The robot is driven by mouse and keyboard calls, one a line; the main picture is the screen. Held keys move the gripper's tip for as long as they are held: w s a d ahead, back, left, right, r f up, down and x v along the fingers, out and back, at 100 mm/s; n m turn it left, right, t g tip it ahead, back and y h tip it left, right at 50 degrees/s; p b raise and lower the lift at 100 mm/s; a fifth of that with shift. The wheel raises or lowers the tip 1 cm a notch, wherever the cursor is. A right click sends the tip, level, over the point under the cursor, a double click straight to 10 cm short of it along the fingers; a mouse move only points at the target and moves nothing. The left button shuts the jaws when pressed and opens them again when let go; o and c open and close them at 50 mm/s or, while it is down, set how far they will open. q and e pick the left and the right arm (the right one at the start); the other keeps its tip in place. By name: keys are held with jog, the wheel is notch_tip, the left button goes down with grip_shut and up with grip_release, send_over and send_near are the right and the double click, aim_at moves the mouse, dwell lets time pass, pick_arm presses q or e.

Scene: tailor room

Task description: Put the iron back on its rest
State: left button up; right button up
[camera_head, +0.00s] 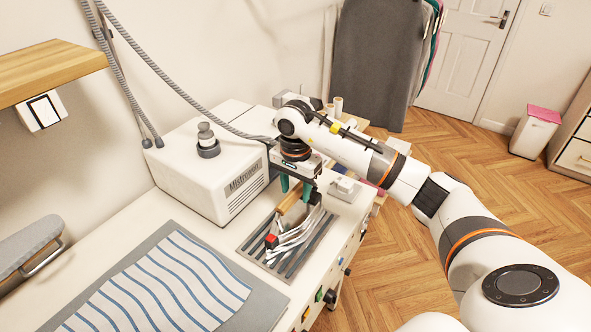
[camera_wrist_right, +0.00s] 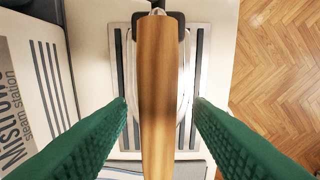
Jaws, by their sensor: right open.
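The iron (camera_head: 292,234) has a silver body and a wooden handle. It is over the slatted grey metal rest (camera_head: 256,248) on the worktop, and from here it looks to lie on the slats. My right gripper (camera_head: 296,190) is above the iron, with its green fingers pointing down. In the right wrist view the wooden handle (camera_wrist_right: 158,80) runs between the open fingers of the gripper (camera_wrist_right: 160,108), with a gap on each side. The rest (camera_wrist_right: 204,60) shows on both sides of the iron there. My left gripper is not in view.
A white steam station (camera_head: 215,165) stands left of the rest, with a grey hose rising from it. A striped cloth (camera_head: 165,285) lies on a grey mat at the front. Small spools (camera_head: 338,106) stand behind my right arm.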

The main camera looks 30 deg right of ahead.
notch_tip(320, 180, up, 8)
jog(key=shift+w+r+b, duration=0.1)
jog(key=shift+r+b, duration=0.05)
jog(key=shift+b, duration=0.55)
jog(key=shift+r, duration=0.55)
